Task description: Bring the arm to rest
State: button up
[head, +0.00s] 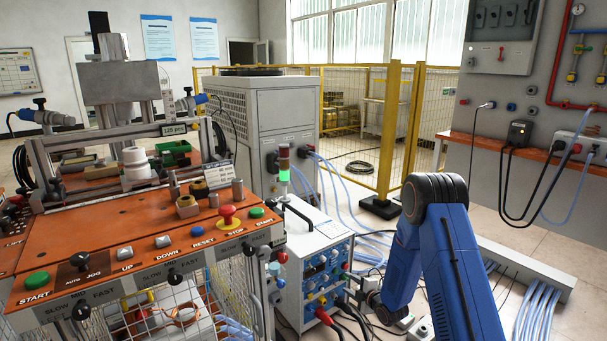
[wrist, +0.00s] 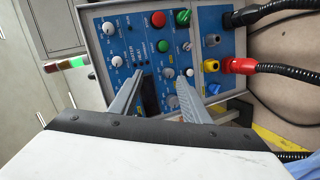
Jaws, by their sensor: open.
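My blue arm (head: 440,250) is raised and bent at the right of the head view, with its forearm angled down toward the blue-fronted heater box. My gripper (wrist: 155,75) shows in the wrist view, with its two grey fingers apart and nothing between them. Behind the fingers is the box's blue control panel (wrist: 130,40), which has knobs, a green button (wrist: 163,46) and a red button (wrist: 158,19). I cannot tell whether the fingertips touch the panel. In the head view the heater box (head: 318,262) stands left of my arm.
An orange workbench (head: 120,250) with buttons and a press stands at the left. Blue hoses (head: 365,235) lie on the floor behind the box. A yellow fence (head: 385,130) stands farther back.

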jog(key=s+d+r+m+g+h, duration=0.1)
jog(key=s+d+r+m+h, duration=0.15)
jog(key=r, duration=0.65)
jog(key=s+d+r+m+h, duration=0.1)
jog(key=s+d+r+m, duration=0.15)
jog(key=r, duration=0.65)
jog(key=s+d+r+m+g+h, duration=0.1)
jog(key=s+d+r+m, duration=0.15)
jog(key=s+r, duration=0.35)
jog(key=s+d+r+m+g+h, duration=0.1)
jog(key=s+d+r+m+h, duration=0.15)
jog(key=s+r, duration=0.35)
jog(key=s+r+m+g, duration=0.2)
jog(key=s+m, duration=0.3)
jog(key=s, duration=1.5)
jog(key=s+r+m+g, duration=0.3)
jog(key=s+r+m, duration=0.2)
jog(key=s, duration=1.5)
jog(key=shift+s+y, duration=0.15)
jog(key=shift+y, duration=0.25)
jog(key=shift+r, duration=0.1)
